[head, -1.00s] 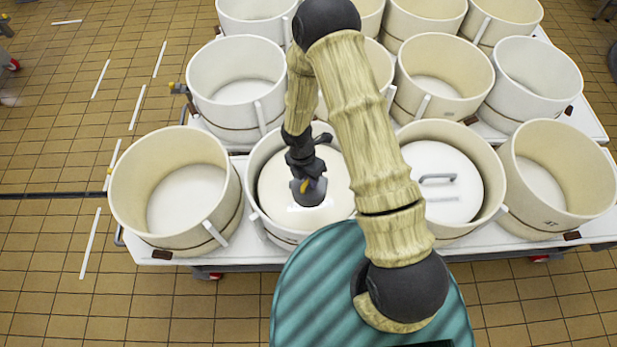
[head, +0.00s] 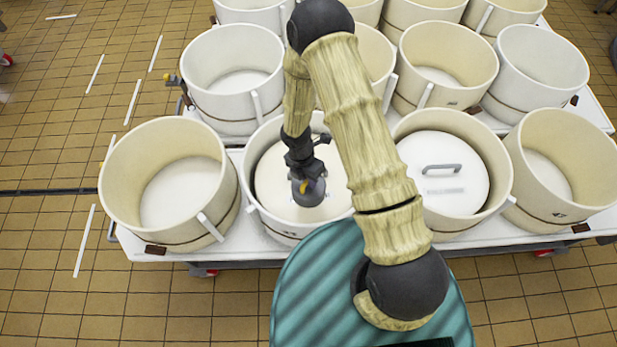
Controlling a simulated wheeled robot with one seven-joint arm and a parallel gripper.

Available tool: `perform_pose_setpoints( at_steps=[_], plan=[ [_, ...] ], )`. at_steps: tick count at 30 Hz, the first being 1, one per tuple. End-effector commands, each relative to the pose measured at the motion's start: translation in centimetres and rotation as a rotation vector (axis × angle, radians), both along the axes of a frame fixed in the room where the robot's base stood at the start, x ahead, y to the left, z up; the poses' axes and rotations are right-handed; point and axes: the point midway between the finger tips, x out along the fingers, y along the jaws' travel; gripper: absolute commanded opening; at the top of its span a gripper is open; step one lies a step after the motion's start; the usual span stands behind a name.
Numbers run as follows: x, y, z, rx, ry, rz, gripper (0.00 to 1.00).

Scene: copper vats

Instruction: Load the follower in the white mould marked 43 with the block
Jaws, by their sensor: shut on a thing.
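My gripper (head: 304,182) points down over the front mould (head: 262,215) that is second from the left. It is shut on a small grey block (head: 312,195). A pale, flat follower (head: 275,180) lies inside that mould, below the block. I cannot tell whether the block touches it. My arm hides the mould's right side. The mould to its right (head: 505,180) holds a white follower (head: 430,200) with a grey handle. A dark mark shows on the front-right mould (head: 590,195), but I cannot read it. I cannot see which mould bears 43.
The moulds stand close together on a white table (head: 150,240) with red-wheeled casters. The front-left mould (head: 115,195) is open and holds no follower with a handle. More open moulds fill the rows behind.

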Motion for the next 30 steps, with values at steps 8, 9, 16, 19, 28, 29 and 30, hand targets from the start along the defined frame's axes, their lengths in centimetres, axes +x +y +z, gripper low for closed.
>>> perform_pose_setpoints(
  at_steps=[8,9,16,19,28,29,30],
  plan=[
    [0.1,0.0,-2.0,0.0,-0.001,0.0,0.0],
    [0.1,0.0,-2.3,0.0,-0.001,0.0,0.0],
    [0.1,0.0,-3.8,-0.001,-0.002,0.0,0.0],
    [0.1,0.0,-4.4,-0.001,-0.002,-0.001,0.0],
    [0.1,-0.1,-6.4,-0.001,-0.001,-0.001,0.0],
    [0.1,-0.1,-6.6,-0.001,-0.001,-0.001,0.0],
    [0.1,-0.1,-6.8,-0.001,-0.001,-0.001,0.0]
  ],
)
